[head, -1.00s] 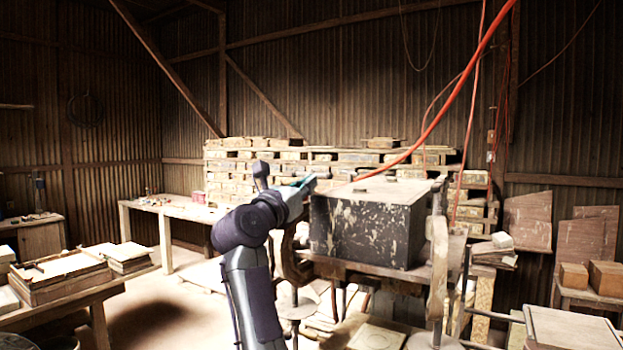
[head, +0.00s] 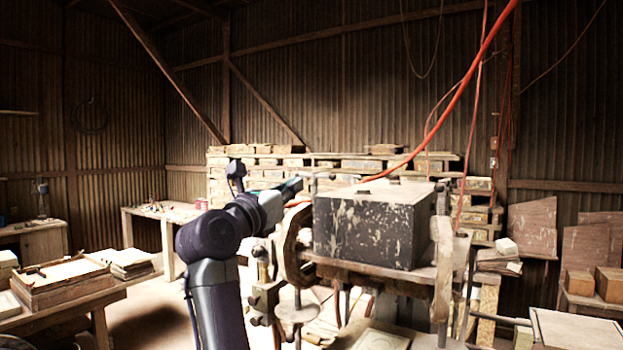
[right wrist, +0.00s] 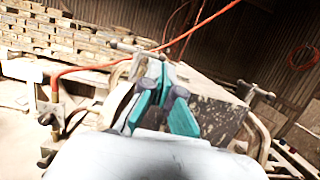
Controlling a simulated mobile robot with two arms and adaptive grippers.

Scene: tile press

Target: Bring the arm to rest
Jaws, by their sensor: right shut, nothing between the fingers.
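My right arm rises from the bottom of the head view, bent at a dark joint. My right gripper (head: 294,186) points to the right, at the left side of the press's dark, paint-flecked box (head: 370,228). In the right wrist view its teal and dark fingers (right wrist: 163,85) are together with nothing between them. The box (right wrist: 212,98) shows there behind and to the right of the fingers. I cannot tell how near the fingertips are to the press frame. My left gripper is not in view.
The press frame (head: 443,265) with rods and clamps stands right of my arm. A red hose (head: 455,100) hangs above it. A table with wooden trays (head: 62,280) is at left, a long bench (head: 165,213) behind, and stacked bricks (head: 350,165) at the back wall. Floor at left centre is clear.

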